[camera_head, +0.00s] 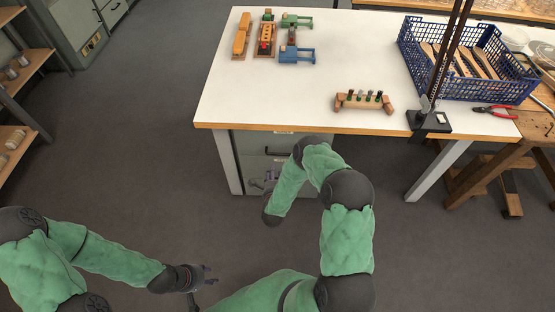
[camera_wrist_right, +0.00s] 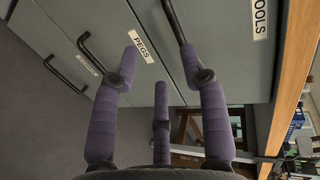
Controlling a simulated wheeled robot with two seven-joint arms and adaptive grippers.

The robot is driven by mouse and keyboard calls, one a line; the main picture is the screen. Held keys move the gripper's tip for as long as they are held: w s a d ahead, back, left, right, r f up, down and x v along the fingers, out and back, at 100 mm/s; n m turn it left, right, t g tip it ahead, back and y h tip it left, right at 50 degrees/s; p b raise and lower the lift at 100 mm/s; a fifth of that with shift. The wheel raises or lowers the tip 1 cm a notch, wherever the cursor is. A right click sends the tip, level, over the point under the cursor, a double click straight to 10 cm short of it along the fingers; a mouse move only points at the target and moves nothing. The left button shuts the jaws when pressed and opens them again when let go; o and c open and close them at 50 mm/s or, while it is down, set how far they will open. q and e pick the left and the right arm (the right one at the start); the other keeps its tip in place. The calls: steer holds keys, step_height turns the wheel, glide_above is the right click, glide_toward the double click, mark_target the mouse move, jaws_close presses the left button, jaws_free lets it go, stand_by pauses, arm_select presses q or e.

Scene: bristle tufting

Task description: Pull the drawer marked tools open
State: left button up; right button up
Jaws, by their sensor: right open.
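The drawer marked TOOLS (camera_wrist_right: 225,55) is a grey front in the right wrist view, shut, with its white label (camera_wrist_right: 260,18) at the upper right. A dark bar handle (camera_wrist_right: 174,18) crosses this front, its upper end out of frame. My right gripper (camera_wrist_right: 160,68) is open and empty, its purple fingers spread before the drawers; one fingertip overlaps the handle's lower end, and I cannot tell whether they touch. In the head view my right gripper (camera_head: 270,180) is before the cabinet (camera_head: 254,144) under the table. My left gripper (camera_head: 204,284) is open and empty above the floor.
The PEGS drawer (camera_wrist_right: 112,28) and another drawer beside it, each with a handle, are shut. The white table (camera_head: 330,60) overhangs the cabinet; it holds wooden blocks, a blue basket (camera_head: 470,85) and red pliers (camera_head: 493,111). The floor before the cabinet is clear.

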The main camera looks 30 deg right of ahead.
steer(key=shift+m+h, duration=0.7)
steer(key=shift+m, duration=0.1)
steer(key=b+x, duration=0.1)
steer(key=x, duration=0.3)
steer(key=b+x, duration=0.1)
steer(key=x, duration=0.2)
steer(key=d+r+b+x, duration=0.1)
steer(key=x, duration=0.3)
steer(key=shift+d+b, duration=0.15)
steer(key=shift+b, duration=0.2)
jaws_close()
